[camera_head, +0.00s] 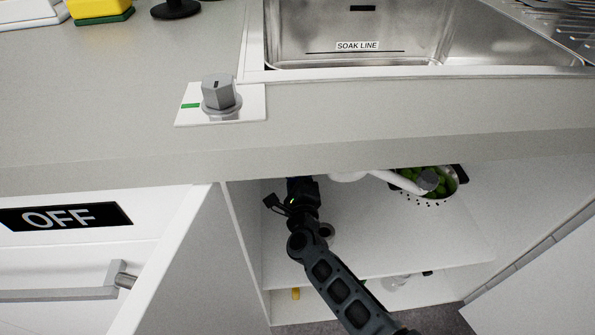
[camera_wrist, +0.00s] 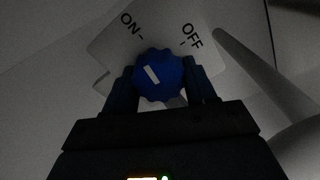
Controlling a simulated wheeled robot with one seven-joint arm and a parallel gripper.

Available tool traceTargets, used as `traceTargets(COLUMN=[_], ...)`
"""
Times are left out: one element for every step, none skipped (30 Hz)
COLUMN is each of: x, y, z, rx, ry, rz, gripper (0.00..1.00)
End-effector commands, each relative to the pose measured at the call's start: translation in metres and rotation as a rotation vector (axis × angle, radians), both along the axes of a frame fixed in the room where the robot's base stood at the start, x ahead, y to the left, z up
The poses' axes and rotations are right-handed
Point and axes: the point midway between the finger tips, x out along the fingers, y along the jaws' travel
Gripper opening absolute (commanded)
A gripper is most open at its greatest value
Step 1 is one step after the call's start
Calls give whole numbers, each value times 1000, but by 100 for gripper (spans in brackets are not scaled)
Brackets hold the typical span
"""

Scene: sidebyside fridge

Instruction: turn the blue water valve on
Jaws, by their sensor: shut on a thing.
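The blue water valve (camera_wrist: 160,76) is a scalloped round knob with a white pointer line, in front of a pale plate (camera_wrist: 118,42) marked ON at left and OFF at right. The pointer line tilts to the upper left, toward the ON side. My gripper (camera_wrist: 162,88) is shut on the knob, one dark finger on each side. In the head view my gripper (camera_head: 300,190) reaches up inside the open cabinet under the sink. The counter edge hides the valve and the fingertips there.
A white pipe (camera_head: 385,178) runs beside my gripper, and it also shows at right in the wrist view (camera_wrist: 262,75). A colander (camera_head: 452,188) with green things stands on the cabinet shelf (camera_head: 400,245). A grey counter knob (camera_head: 218,94) and the sink (camera_head: 350,35) are above.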

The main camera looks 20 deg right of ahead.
Motion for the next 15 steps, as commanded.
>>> traceTargets(x=[-1, -1, -1, -1, -1, -1, -1, -1, -1, -1, -1, -1, -1, -1, -1], y=[1, 1, 1, 1, 1, 1, 0, 1, 1, 1, 1, 1, 1, 1, 1], z=[1, 1, 1, 1, 1, 0, 0, 0, 0, 0, 0, 0, 0, 0, 0], rx=[-24, -40, -58, -69, -80, -94, -101, -110, -119, -125, -130, -135, -138, -140, -143], ry=[9, 15, 20, 24, 28, 32, 34, 37, 41, 43, 45, 46, 47, 48, 49], rz=[2, 2, 2, 2, 2, 2, 2, 2, 2, 2, 2, 2, 2, 2, 2], gripper=[25, 25, 25, 25, 25, 25, 25, 25, 25, 25, 25, 25, 25, 25, 25])
